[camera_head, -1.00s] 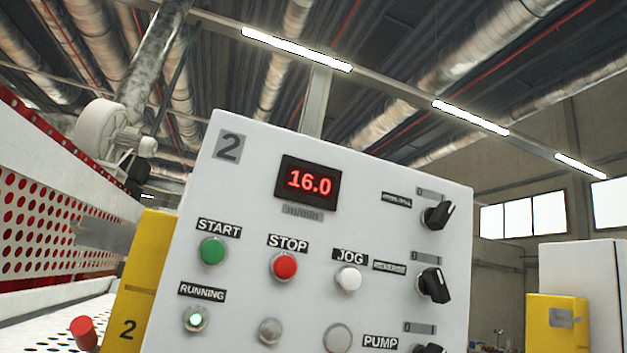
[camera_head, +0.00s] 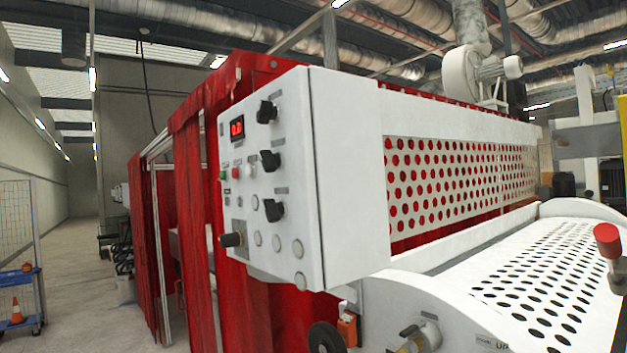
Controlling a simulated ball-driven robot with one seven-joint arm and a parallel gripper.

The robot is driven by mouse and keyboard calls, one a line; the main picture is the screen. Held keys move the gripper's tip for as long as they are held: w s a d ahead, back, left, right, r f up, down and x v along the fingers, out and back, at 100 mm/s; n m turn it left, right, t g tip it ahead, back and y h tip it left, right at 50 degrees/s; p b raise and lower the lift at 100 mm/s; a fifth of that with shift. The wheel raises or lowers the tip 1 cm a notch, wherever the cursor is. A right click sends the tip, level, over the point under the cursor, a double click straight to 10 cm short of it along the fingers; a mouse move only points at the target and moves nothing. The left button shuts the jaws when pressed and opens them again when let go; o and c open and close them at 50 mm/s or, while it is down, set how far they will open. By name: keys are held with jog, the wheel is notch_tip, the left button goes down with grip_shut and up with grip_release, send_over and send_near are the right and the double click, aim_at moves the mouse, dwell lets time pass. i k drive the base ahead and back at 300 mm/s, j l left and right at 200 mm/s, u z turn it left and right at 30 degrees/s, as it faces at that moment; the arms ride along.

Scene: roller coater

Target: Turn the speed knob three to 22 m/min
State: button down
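A white control box (camera_head: 350,190) hangs at the centre of the view, its front panel turned to the left and seen at a slant. A small red display (camera_head: 237,128) on it seems to read 0.3 or similar, too small to be sure. Several black knobs sit on the panel: an upper one (camera_head: 266,112), a middle one (camera_head: 270,160), a lower one (camera_head: 273,210) and one at the lower left (camera_head: 232,240). Their labels are too small to read, so I cannot tell which is speed knob three. My gripper is not in view.
Red curtains (camera_head: 188,200) hang behind and left of the box. A white perforated guard (camera_head: 455,180) and perforated bed (camera_head: 550,280) extend right, with a red-topped post (camera_head: 607,240). A blue cart (camera_head: 20,297) with an orange cone (camera_head: 16,310) stands far left. The aisle floor (camera_head: 85,270) looks clear.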

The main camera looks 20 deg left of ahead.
aim_at(229, 240)
jog(key=i+j+z, duration=0.1)
jog(key=j, duration=0.35)
jog(key=i+j, duration=0.25)
jog(key=j, duration=0.2)
jog(key=i+j+z, duration=0.15)
jog(key=j, duration=0.3)
jog(key=i+j, duration=0.1)
jog(key=j, duration=0.35)
jog(key=i+j+z, duration=0.15)
jog(key=j, duration=0.35)
jog(key=i+j, duration=0.1)
jog(key=j, duration=0.35)
jog(key=i+j+z, duration=0.15)
jog(key=j, duration=0.35)
